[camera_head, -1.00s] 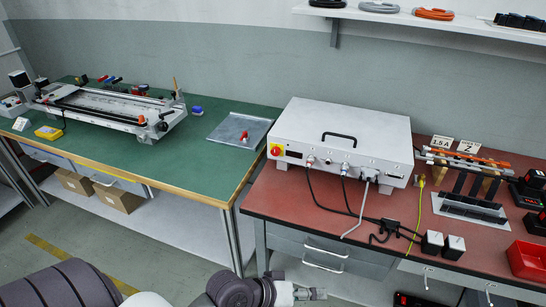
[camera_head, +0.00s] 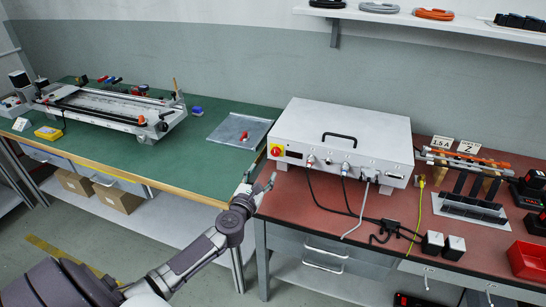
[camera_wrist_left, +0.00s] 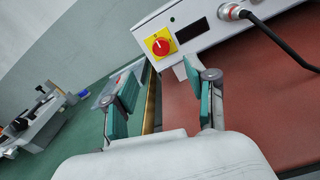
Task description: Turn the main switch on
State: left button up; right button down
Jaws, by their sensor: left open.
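The main switch (camera_head: 276,151) is a red rotary knob on a yellow square plate, on the left end of the front panel of a white control box (camera_head: 345,125). In the left wrist view the switch (camera_wrist_left: 160,45) shows large, ahead of the fingers, with its red knob in view. My left gripper (camera_head: 260,180) is open and empty, just in front of and below the switch, apart from it. In the left wrist view its two teal-padded fingers (camera_wrist_left: 160,88) are spread wide. My right gripper is not in view.
A green table (camera_head: 185,165) with a gantry rig (camera_head: 110,107) stands left; a red-topped bench (camera_head: 300,200) carries the box. Black cables (camera_head: 330,195) hang from the panel right of the switch. A metal plate (camera_head: 238,130) lies left of the box.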

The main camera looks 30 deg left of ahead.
aim_at(275, 153)
pick_arm(q)
jog(key=b+x, duration=0.1)
jog(key=x, duration=0.8)
jog(key=shift+w+b, duration=0.4)
jog(key=shift+w, duration=0.05)
grip_shut()
